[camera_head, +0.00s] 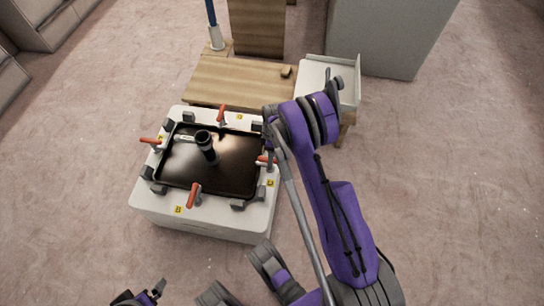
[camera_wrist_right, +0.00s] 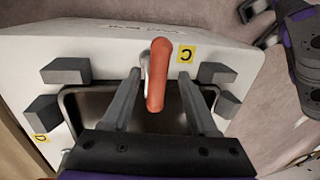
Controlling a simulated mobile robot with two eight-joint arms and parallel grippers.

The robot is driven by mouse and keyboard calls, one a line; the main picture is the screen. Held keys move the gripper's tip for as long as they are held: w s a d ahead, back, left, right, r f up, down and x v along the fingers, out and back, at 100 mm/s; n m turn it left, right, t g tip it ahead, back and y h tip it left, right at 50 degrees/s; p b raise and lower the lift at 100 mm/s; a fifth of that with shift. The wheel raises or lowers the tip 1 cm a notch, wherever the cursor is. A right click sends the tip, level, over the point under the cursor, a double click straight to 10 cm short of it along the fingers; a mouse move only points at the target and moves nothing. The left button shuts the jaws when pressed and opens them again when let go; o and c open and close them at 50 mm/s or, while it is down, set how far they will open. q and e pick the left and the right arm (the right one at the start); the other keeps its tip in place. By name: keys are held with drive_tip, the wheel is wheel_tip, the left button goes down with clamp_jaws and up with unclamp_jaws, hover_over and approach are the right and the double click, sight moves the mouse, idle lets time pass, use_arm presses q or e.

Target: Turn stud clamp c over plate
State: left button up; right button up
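Stud clamp c, with an orange handle (camera_head: 266,159), stands at the right edge of the dark plate (camera_head: 180,172), beside the yellow C label (camera_head: 270,183). In the right wrist view its handle (camera_wrist_right: 157,75) lies between the fingers of my right gripper (camera_wrist_right: 158,95). Those fingers are apart, with gaps on both sides of the handle. The handle's near end overlaps the plate's edge in that view. In the head view my right arm hides part of this gripper. My left gripper (camera_head: 142,297) is low in the picture, away from the clamp, its fingers apart and empty.
The plate lies in a white block (camera_head: 225,222) with dark grey stops around it. Other orange-handled clamps stand at the back (camera_head: 222,113), left (camera_head: 149,141) and front (camera_head: 194,193). A black post (camera_head: 206,145) rises from the plate. A wooden table (camera_head: 225,82) and white tray (camera_head: 311,76) stand behind.

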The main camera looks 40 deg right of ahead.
drive_tip(key=shift+d, duration=0.15)
drive_tip(key=p+v, duration=0.2)
drive_tip(key=v, duration=0.8)
drive_tip(key=shift+r+p, duration=0.4)
